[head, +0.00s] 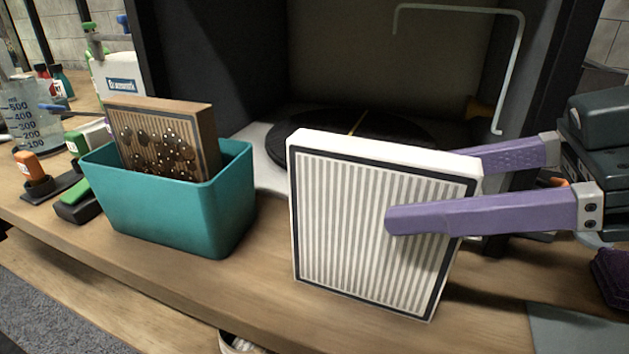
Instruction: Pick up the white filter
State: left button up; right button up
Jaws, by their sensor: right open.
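The white filter (345,215), a square pleated panel with a white frame and a dark inner border, stands upright near the front of the wooden bench, slightly tilted in the picture. My right gripper (432,190) comes in from the right with its purple fingers around the filter's right side. One finger lies across the front face; the other passes behind, its tip hidden by the filter. The jaws are open. My left gripper is not in view.
A teal bin (150,215) at the left holds a dirty brown filter (207,140). Behind is a dark cabinet (215,60) with a black round plate (345,140). Bottles, a measuring jug (22,125) and brushes crowd the far left. The bench's front edge is close to the filter.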

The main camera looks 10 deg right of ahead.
aim_at(374, 193)
jog(key=x, duration=0.4)
jog(key=shift+w+a+r+p, duration=0.1)
jog(key=shift+w+a+p, duration=0.1)
jog(key=shift+p, duration=0.15)
grip_shut()
dwell(0.4)
